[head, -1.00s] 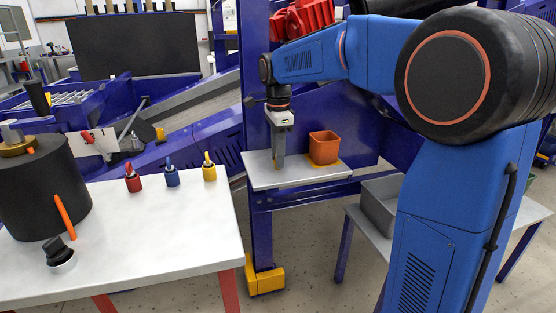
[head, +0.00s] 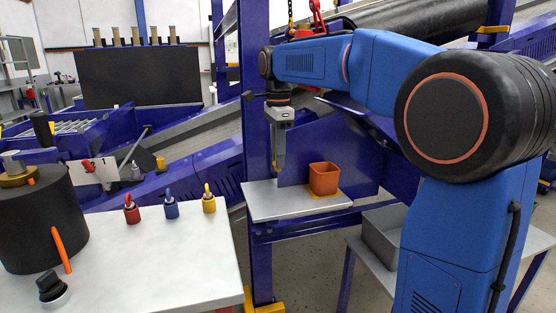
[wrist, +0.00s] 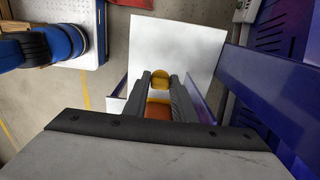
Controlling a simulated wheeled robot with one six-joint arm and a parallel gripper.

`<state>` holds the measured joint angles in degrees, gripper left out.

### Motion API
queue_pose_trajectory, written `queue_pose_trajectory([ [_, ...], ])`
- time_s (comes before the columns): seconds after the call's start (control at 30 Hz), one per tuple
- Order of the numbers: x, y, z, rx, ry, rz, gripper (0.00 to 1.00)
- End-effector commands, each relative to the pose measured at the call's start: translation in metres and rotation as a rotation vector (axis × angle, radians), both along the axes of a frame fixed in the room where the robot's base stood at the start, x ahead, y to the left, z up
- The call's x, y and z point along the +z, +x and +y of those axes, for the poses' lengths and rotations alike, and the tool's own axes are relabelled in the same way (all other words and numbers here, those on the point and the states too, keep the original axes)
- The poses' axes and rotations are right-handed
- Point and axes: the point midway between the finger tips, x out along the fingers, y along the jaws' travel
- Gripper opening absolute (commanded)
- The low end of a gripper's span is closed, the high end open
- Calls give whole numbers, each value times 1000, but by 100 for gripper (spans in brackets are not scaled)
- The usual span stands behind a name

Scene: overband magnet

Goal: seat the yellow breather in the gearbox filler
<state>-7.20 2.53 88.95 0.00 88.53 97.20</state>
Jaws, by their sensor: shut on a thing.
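My gripper (head: 279,170) points down above the left part of a small grey shelf (head: 260,204), beside an orange bin. In the wrist view, its two dark fingers (wrist: 160,82) are shut on a rounded yellow piece, the yellow breather (wrist: 160,76), which shows between the tips. In the head view the breather is too small or hidden to make out. I cannot pick out the gearbox filler in either view.
The orange bin (head: 323,178) stands on the shelf near a blue post. A white table (head: 150,265) at left holds red (head: 131,212), blue (head: 171,208) and yellow (head: 208,201) padlock-like items and a black drum (head: 38,225). A grey tray (head: 385,235) sits lower right.

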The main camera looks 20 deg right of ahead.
Motion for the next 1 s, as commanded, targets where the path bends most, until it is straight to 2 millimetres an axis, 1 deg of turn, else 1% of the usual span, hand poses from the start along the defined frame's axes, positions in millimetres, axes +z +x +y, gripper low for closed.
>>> queue_pose_trajectory([
  [0.37,-2,0,0,0,0,0,2],
  [0.47,-12,0,0,0,0,1,2],
  [0.6,-34,-1,0,0,-1,2,2],
  [0.7,-45,0,0,0,-1,1,2],
  [0.87,-54,0,0,0,0,-1,2],
  [1.0,-68,0,0,0,-1,1,2],
])
